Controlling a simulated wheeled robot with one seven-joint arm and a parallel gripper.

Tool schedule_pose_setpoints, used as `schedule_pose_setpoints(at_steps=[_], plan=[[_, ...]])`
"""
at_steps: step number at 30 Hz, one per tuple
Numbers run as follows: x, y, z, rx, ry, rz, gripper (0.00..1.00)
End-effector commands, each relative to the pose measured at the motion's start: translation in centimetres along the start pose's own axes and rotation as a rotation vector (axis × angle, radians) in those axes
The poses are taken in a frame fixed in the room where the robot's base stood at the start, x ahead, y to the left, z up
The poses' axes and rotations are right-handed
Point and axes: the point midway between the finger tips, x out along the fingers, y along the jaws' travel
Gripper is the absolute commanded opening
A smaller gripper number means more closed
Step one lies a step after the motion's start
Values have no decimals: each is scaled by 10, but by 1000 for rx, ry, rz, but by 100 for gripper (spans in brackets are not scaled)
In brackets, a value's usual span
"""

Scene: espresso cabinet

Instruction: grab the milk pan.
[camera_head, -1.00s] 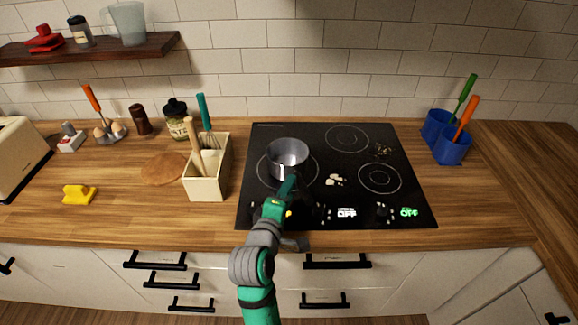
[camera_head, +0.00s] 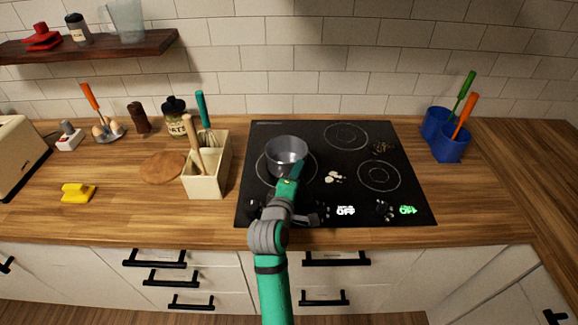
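The milk pan (camera_head: 287,152) is a small grey metal pot. My green and grey arm reaches up from the bottom of the picture. My gripper (camera_head: 294,172) is at the pan's near side, just right of its middle. No handle of the pan can be made out; the arm and gripper cover that area. The fingers are too small and too hidden to show whether they are open, or whether they touch the pan.
A cream utensil box (camera_head: 206,182) stands left of the cooktop. White pieces (camera_head: 335,177) lie on the cooktop right of the pan, and dark crumbs (camera_head: 383,147) farther right. Blue cups (camera_head: 452,149) with utensils stand at the right. Knobs line the cooktop's front edge. Counter at front left is mostly clear.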

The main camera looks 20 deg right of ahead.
Motion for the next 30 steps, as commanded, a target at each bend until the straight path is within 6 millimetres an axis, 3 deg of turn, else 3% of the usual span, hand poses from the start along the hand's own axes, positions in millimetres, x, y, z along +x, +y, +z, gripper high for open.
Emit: schedule_pose_setpoints(at_steps=[1,5,6,30], plan=[[0,0,0,0,0,0,32],[0,0,0,0,0,0,1],[0,0,0,0,0,0,0],[0,0,0,0,0,-1,0]])
